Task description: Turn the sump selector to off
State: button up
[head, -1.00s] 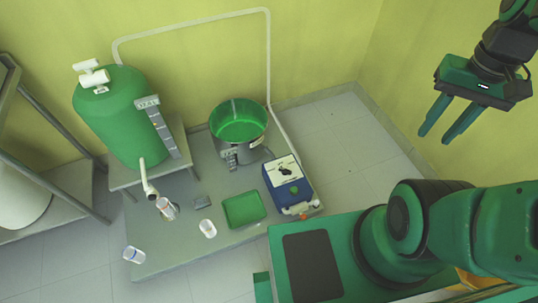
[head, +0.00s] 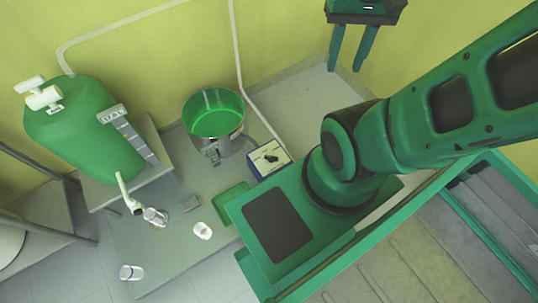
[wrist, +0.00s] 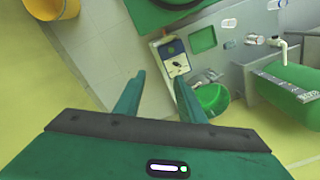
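A blue box with a white top panel (head: 259,164) stands on the grey platform. A black knob (head: 270,158) sits on the panel; I take it to be the sump selector. Its markings are too small to read. My green deck hides the box's lower front in the head view. The wrist view shows the box (wrist: 167,48) and its dark knob (wrist: 177,64) beyond the fingertips. My gripper (head: 345,69) is open and empty, high in front of the wall, right of the box and well apart from it. Its spread fingers also show in the wrist view (wrist: 159,76).
A steel pot with green inside (head: 215,118) stands behind the box. A green tank (head: 85,135) with a white tap is at left. A green tray (head: 230,197), beakers (head: 202,231) and a white pipe (head: 236,60) are near. Floor right of the box is clear.

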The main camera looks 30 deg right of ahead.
jog(key=w+d+f+n+g+h, duration=0.15)
jog(key=w+f+n, duration=0.35)
jog(key=w, duration=0.9)
jog(key=w+a+f+n, duration=0.1)
jog(key=w+f, duration=0.5)
jog(key=f, duration=0.2)
jog(key=w+a+f+n, duration=0.1)
jog(key=w+f+n, duration=0.1)
jog(key=w+f, duration=0.45)
jog(key=n+g+h, duration=0.2)
jog(key=n, duration=0.5)
send_near(271, 157)
jog(key=shift+t, duration=0.25)
jog(key=x, duration=0.8)
jog(key=shift+s+d+f, duration=0.15)
jog(key=shift+s, duration=0.05)
